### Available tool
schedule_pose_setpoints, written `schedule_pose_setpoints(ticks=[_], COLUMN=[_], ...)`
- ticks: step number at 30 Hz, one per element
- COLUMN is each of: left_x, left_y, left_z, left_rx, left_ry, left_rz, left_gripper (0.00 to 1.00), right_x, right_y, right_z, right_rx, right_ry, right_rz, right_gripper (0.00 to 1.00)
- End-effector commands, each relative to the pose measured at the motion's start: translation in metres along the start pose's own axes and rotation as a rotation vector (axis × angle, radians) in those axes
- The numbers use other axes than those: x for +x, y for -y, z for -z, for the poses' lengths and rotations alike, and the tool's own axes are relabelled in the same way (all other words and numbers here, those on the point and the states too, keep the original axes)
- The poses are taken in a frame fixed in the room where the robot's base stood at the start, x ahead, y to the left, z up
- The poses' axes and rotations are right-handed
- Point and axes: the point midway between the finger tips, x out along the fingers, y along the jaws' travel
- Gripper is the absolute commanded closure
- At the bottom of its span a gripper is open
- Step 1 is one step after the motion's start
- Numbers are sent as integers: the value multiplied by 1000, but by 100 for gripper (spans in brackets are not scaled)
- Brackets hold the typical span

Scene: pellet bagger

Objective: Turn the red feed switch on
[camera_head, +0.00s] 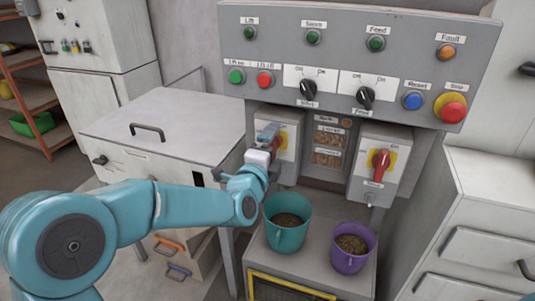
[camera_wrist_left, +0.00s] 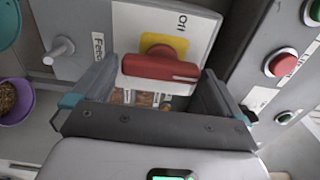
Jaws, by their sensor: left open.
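The red feed switch (camera_wrist_left: 160,68) is a red rotary handle on a yellow plate. In the left wrist view an "Off" label lies above it and a label that seems to read "Feed" lies to its left. In the head view this switch sits on the left grey switch box (camera_head: 290,152), partly hidden by my left gripper (camera_head: 268,141). That gripper is open, with one finger on either side of the handle in the wrist view. I cannot tell whether the fingers touch it. My right gripper is not in view.
A second red switch (camera_head: 381,160) is on the right box. The button panel (camera_head: 330,50) overhangs both boxes. A teal bucket (camera_head: 286,240) and a purple bucket (camera_head: 350,265), both holding pellets, stand below. A white cabinet (camera_head: 165,118) stands at left.

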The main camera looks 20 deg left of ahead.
Motion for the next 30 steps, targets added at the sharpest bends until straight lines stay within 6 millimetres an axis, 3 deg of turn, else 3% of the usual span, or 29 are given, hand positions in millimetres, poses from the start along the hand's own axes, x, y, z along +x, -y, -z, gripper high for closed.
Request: schedule_pose_setpoints(ticks=[5,18,24,30], left_x=[-22,-133,-158,-163], left_y=[0,0,1,0], left_z=[0,0,0,0], left_rx=[-1,0,0,0], left_ry=[-1,-1,0,0], left_rz=[2,2,2,0], left_gripper=[0,0,0,0], right_x=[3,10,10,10], right_y=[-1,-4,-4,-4], right_z=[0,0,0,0], right_rx=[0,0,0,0], right_ry=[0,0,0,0], right_rz=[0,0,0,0], right_gripper=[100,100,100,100])
